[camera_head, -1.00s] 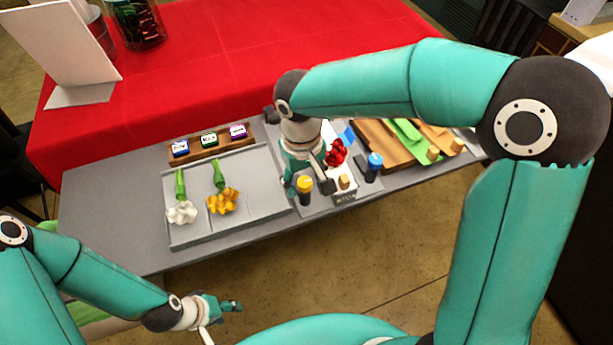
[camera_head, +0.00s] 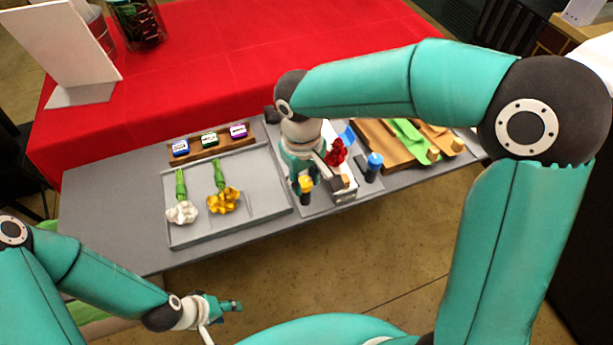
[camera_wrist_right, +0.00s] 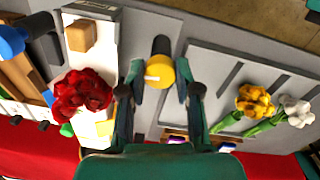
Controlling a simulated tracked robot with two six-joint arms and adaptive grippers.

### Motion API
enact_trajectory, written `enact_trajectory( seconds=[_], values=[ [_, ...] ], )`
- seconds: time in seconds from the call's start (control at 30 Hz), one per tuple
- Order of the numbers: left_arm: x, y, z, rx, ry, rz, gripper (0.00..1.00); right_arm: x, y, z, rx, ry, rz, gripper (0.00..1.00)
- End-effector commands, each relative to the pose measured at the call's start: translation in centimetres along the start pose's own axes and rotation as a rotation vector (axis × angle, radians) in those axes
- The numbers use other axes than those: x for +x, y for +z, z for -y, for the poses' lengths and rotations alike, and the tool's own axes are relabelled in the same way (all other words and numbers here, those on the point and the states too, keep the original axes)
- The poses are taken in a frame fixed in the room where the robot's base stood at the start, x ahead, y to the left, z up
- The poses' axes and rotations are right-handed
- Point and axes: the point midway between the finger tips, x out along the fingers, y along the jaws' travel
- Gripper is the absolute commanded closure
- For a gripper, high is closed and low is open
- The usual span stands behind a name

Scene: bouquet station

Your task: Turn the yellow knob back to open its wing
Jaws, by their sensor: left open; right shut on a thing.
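The yellow knob (camera_head: 305,184) tops a dark post beside a white stand (camera_head: 345,196) at the table's front edge. My right gripper (camera_head: 302,178) points down at it. In the right wrist view the yellow knob (camera_wrist_right: 160,70) sits between the two fingers of my right gripper (camera_wrist_right: 161,78), which is shut on it. I cannot tell clearly how the wings lie. My left gripper (camera_head: 225,304) is open and empty, in front of the table, away from the stand.
A blue knob (camera_head: 375,160) stands right of the stand. A grey tray (camera_head: 260,195) to the left holds a white flower (camera_head: 182,212) and a yellow flower (camera_head: 222,200). A wooden rack (camera_head: 210,143) with small labelled blocks is behind it. Brown and green sheets lie right.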

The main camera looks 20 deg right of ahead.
Motion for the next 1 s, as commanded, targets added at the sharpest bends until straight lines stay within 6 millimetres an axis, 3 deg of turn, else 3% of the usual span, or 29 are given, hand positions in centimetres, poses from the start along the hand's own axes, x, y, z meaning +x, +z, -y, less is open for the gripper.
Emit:
enact_trajectory(
  seconds=[1.0],
  values=[
    [-1.5, 0.0, -0.5, 0.000, 0.000, 0.000, 0.51, -0.2, 0.0, -0.2, -0.930, 0.001, -0.037, 1.00]
  ],
)
